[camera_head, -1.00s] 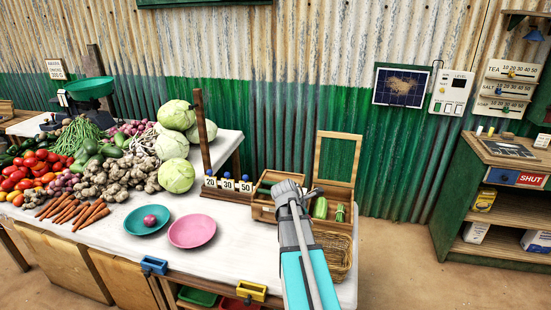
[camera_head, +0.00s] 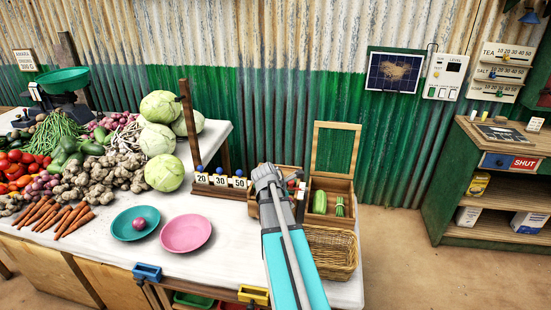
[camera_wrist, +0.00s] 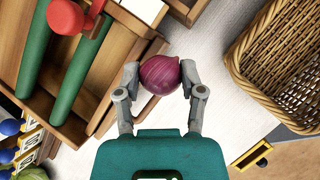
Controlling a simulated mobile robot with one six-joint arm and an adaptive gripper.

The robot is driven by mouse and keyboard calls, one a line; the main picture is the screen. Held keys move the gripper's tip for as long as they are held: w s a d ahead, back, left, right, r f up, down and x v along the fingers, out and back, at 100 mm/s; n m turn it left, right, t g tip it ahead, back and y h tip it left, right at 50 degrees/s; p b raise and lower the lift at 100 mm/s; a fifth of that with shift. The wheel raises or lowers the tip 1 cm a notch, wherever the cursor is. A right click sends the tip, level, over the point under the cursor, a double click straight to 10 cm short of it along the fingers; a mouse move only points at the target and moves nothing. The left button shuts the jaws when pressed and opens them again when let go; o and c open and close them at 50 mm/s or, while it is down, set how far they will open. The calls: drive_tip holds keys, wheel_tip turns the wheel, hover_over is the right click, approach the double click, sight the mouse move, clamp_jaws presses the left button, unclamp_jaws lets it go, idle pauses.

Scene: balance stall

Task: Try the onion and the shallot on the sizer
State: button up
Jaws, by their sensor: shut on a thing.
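My gripper (camera_wrist: 160,88) is shut on a round purple-red bulb (camera_wrist: 160,72), with a finger on each side of it; it looks like the onion or the shallot, I cannot tell which. In the wrist view the bulb is beside a wooden tray (camera_wrist: 78,133) with two slanting green rods (camera_wrist: 82,68) and a red knob, which looks like the sizer. In the head view my gripper hides most of that tray and the held bulb. Another small purple bulb (camera_head: 139,223) lies in the teal dish (camera_head: 122,231).
A pink dish (camera_head: 186,233) is beside the teal one. A rack marked 20, 30, 50 (camera_head: 220,181) with blue knobs stands behind. A wicker basket (camera_head: 333,250) and a wooden box with a cucumber (camera_head: 320,202) are at right. Vegetables crowd the left.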

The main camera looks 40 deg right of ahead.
drive_tip(key=shift+d, duration=0.15)
drive_tip(key=shift+w+d+r, duration=0.1)
drive_tip(key=shift+w+r, duration=0.05)
drive_tip(key=shift+r, duration=0.1)
drive_tip(key=w+d+r+n+p, duration=0.1)
drive_tip(key=w+d+r+p, duration=0.2)
drive_tip(key=w+r+p, duration=0.6)
drive_tip(key=w, duration=0.3)
drive_tip(key=shift+w+d+t+p, duration=0.35)
drive_tip(key=shift+w+t, duration=0.05)
drive_tip(key=shift+f, duration=0.1)
wheel_tip(320, 180, down, 8)
drive_tip(key=b, duration=0.8)
drive_tip(key=shift+b, duration=0.3)
drive_tip(key=shift+f, duration=0.1)
idle(0.6)
